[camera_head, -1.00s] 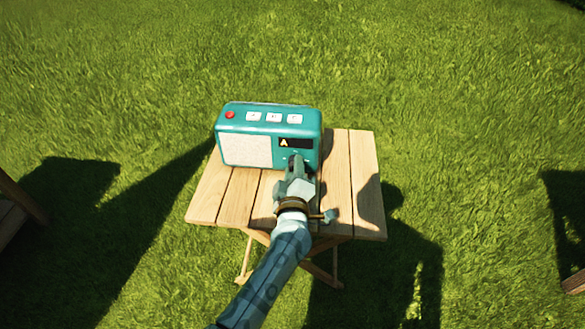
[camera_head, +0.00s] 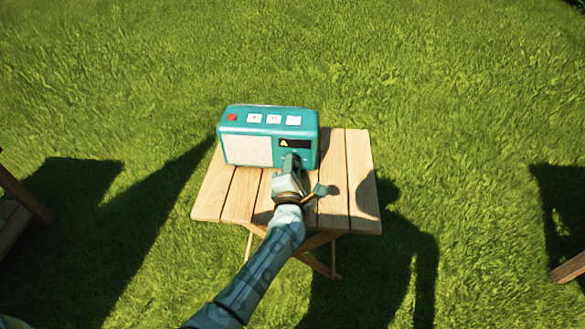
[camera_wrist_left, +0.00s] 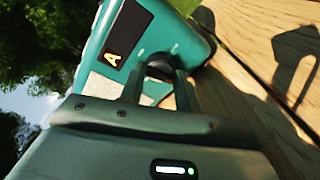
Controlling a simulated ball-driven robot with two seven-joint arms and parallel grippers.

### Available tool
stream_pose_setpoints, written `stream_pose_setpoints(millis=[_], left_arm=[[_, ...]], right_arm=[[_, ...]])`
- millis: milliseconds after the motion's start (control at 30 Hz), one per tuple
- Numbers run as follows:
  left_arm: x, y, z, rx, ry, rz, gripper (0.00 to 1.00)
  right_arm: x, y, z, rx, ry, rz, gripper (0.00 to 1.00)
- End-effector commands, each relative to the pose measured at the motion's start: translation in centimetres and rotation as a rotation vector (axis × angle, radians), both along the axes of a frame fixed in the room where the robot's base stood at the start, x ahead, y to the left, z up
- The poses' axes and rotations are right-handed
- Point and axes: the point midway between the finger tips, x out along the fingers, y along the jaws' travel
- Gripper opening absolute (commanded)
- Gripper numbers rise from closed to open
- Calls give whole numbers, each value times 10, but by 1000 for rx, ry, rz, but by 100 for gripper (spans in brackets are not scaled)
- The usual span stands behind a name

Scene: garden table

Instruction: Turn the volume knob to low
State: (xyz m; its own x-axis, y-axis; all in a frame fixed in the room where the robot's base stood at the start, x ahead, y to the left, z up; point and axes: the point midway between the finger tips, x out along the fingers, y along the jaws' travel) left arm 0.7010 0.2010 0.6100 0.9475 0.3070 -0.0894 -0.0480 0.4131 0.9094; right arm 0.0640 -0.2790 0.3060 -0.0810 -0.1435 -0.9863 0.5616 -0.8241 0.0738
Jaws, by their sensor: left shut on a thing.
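A teal radio (camera_head: 270,134) stands on the wooden folding table (camera_head: 334,190). It has a pale speaker panel, a red button, several white buttons on top and a dark display (camera_head: 295,143) reading "A". My left gripper (camera_head: 291,163) is at the lower right of the radio's front, just below the display. In the left wrist view, its two fingers (camera_wrist_left: 157,88) are shut on the dark round volume knob (camera_wrist_left: 160,66). The wrist is tilted relative to the radio there. The gripper hides most of the knob and any volume marks in the head view. My right gripper is not in view.
The table top is bare to the right of the radio and in front of it. Grass surrounds the table. Wooden furniture parts show at the left edge (camera_head: 22,195) and right edge (camera_head: 570,268).

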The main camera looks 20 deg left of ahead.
Motion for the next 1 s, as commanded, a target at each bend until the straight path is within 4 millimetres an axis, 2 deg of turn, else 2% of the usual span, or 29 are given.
stream_pose_setpoints(millis=[467, 1000], left_arm=[[0, 0, -2, -433, -122, 0, 10], [0, 1, -6, -922, -260, 2, 10]], right_arm=[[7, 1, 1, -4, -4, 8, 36], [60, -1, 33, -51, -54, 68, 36]])
